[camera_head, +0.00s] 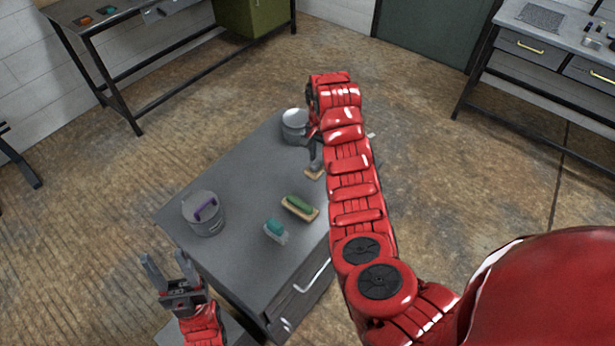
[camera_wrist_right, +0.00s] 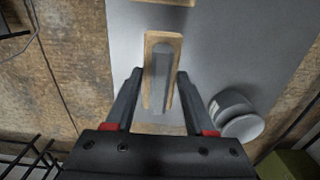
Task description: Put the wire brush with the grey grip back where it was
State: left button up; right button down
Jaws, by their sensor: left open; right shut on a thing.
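The wire brush with the grey grip shows in the head view (camera_head: 314,173) at the far part of the grey table, partly hidden by my right arm. In the right wrist view the brush (camera_wrist_right: 162,72) has a pale wooden block under a long grey grip. My right gripper (camera_wrist_right: 158,82) has a finger on each side of it and is shut on it; it also shows in the head view (camera_head: 314,156). I cannot tell whether the brush touches the tabletop. My left gripper (camera_head: 168,262) is open and empty, off the table's near left corner.
On the table (camera_head: 245,185) are a green-grip brush (camera_head: 300,206), a teal-grip brush (camera_head: 276,231), a grey can with a purple item (camera_head: 204,218) and a second grey can (camera_head: 294,127), near the brush. The middle left of the top is clear.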

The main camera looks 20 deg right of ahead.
aim_at(324, 164)
jog(key=f, duration=0.1)
jog(key=f+b, duration=0.1)
jog(key=f, duration=0.1)
jog(key=f+b, duration=0.1)
jog(key=shift+s+d+f, duration=0.3)
jog(key=shift+s+d, duration=0.05)
jog(key=shift+w+a+f+p, duration=0.15)
jog(key=shift+a+f+p, duration=0.05)
jog(key=shift+f+p, duration=0.45)
jog(key=shift+f, duration=0.25)
notch_tip(324, 164, down, 3)
jog(key=shift+r+p, duration=0.2)
jog(key=shift+p, duration=0.6)
jog(key=shift+d+f, duration=0.1)
jog(key=shift+f, duration=0.1)
jog(key=shift+c, duration=1.3)
grip_release()
